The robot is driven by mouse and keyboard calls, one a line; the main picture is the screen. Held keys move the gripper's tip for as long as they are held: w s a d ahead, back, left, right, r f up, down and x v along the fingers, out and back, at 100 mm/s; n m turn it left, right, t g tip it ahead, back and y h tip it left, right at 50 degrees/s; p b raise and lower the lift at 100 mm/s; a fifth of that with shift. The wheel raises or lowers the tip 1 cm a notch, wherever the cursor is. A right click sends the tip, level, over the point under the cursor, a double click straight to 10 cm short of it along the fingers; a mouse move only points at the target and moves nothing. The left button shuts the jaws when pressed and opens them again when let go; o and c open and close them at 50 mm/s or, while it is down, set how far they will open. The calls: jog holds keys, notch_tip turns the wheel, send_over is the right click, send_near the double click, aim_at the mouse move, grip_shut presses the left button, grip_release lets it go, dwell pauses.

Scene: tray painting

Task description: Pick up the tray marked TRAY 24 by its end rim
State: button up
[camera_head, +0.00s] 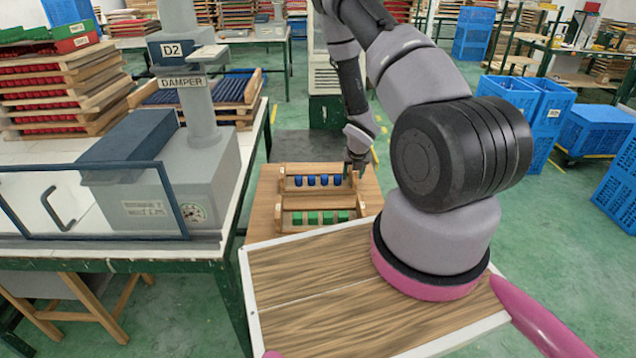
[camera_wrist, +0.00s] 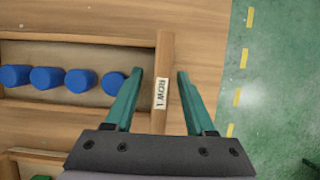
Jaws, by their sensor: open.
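A small wooden tray with several blue cylinders (camera_head: 283,182) lies on a wooden top ahead of me. In the wrist view its end rim (camera_wrist: 164,55) bears a label that seems to read ROW 1. I can read no TRAY 24 mark in either view. My gripper (camera_head: 356,162) is open and empty; in the wrist view its two green fingers (camera_wrist: 160,74) stand either side of that end rim, one inside the tray close to the last blue cylinder, one outside. Whether they touch the rim I cannot tell.
A similar tray with green pieces (camera_head: 283,219) lies nearer me. The grey machine marked DAMPER (camera_head: 165,195) stands on a table at left. Stacked trays with red pieces (camera_head: 60,90) stand behind it. Blue crates (camera_head: 515,92) are at right; green floor (camera_head: 510,235) lies open between.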

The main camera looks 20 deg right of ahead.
grip_shut()
